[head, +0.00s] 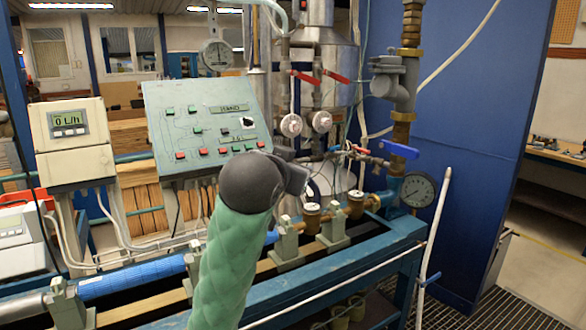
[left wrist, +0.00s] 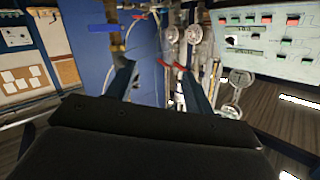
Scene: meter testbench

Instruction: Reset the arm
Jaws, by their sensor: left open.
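My left arm (head: 236,250), with a green padded sleeve and a dark rounded wrist, rises from the bottom middle of the head view in front of the bench. Its gripper (head: 298,178) is mostly hidden behind the wrist. In the left wrist view the left gripper (left wrist: 155,70) shows two dark fingers spread apart, with nothing seen between them. The meter bench's pipes and valves lie beyond the fingers. My right gripper is in neither view.
The control panel (head: 203,118) and a meter box (head: 68,130) stand left of the arm. A pipe run with brass fittings (head: 312,218), a blue-handled valve (head: 398,149) and a pressure gauge (head: 419,190) are to its right. A blue wall (head: 460,150) stands behind.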

